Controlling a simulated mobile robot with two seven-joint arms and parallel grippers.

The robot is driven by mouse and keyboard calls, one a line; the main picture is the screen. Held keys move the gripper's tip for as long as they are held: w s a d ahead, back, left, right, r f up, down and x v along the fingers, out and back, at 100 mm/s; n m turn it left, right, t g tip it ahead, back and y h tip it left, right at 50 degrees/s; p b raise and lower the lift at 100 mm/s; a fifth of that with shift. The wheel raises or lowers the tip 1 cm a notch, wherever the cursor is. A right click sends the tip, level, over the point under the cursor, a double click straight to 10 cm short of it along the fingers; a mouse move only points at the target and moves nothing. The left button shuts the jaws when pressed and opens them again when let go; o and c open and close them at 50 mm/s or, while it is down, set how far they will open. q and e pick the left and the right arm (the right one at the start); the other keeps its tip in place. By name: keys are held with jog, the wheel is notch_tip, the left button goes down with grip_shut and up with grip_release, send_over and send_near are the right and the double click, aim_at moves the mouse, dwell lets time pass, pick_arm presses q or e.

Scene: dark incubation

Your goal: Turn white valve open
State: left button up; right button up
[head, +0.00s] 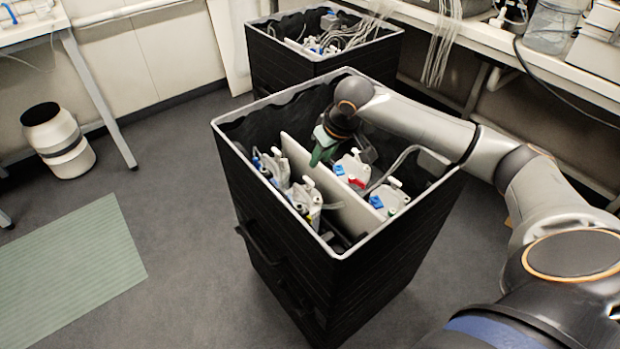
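The near black bin (345,255) holds white bottle tops with fittings on both sides of a white upright divider (335,200). Right of the divider are a white top with blue and red parts (354,166) and another white top with a blue part (391,194). Left of it are more white tops (304,197). Small white pieces stand up from these tops; I cannot tell which is the white valve. My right gripper (322,150) reaches down into the bin, near the divider's far end and the red-and-blue top. Its fingertips are too small and dark to read. My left gripper is out of view.
A second black bin (320,72) with tubing stands behind. A bench (540,62) with hanging tubes runs along the right back. A white canister (58,140), a table leg (98,98) and a green mat (70,268) are at left. Grey floor (185,215) is clear between.

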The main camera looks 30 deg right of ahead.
aim_at(309, 180)
jog(key=b+x, duration=0.3)
jog(key=x, duration=0.7)
jog(key=shift+f, duration=0.3)
jog(key=shift+w+f, duration=0.15)
jog(key=shift+f, duration=0.1)
jog(key=shift+w+f, duration=0.1)
jog(key=shift+f, duration=0.05)
jog(key=c, duration=0.4)
grip_shut()
